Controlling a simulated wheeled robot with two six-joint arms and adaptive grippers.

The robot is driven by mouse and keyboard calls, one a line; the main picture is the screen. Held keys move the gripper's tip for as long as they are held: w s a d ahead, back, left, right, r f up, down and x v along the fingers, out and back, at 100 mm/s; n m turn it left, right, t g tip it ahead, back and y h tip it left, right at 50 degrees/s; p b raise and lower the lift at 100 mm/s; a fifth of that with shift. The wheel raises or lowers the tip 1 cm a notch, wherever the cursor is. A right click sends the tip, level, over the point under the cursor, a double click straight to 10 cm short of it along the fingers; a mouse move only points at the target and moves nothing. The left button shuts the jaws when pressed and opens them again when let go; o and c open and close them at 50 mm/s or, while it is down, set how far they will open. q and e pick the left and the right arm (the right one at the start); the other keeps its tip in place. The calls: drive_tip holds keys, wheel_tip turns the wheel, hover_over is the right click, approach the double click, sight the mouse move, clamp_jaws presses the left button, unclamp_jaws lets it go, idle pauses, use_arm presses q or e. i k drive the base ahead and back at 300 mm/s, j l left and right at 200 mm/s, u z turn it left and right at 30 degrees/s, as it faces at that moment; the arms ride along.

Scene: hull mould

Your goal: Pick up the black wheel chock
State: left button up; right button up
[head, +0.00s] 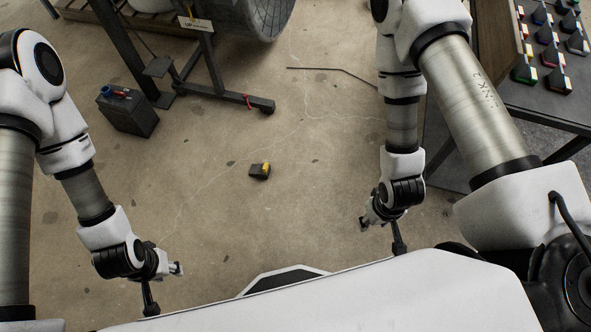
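The black wheel chock (258,173) is a small dark block with a yellow patch on its upper right. It lies on the concrete floor near the middle of the head view, with nothing touching it. My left gripper (176,268) is below and left of the chock in the picture, clearly apart from it. My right gripper (366,223) is below and right of the chock, also apart from it. Both grippers are small and seen from above, so I cannot tell whether their fingers are open or shut. I see nothing held in either.
A black box (130,113) with a red and blue item on top stands at upper left. A dark metal stand (215,90) and a large grey drum-like shape (240,15) are at the top. A thin dark rod (330,70) lies on the floor. Floor around the chock is clear.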

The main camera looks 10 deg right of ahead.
sight(260, 171)
drive_tip(key=i+l, duration=0.2)
drive_tip(key=l, duration=0.15)
drive_tip(key=i+l+u, duration=0.1)
drive_tip(key=i+l, duration=0.15)
drive_tip(key=i+l+u, duration=0.1)
drive_tip(key=l, duration=0.3)
drive_tip(key=i+l, duration=0.3)
drive_tip(key=l+u, duration=0.05)
drive_tip(key=l, duration=0.05)
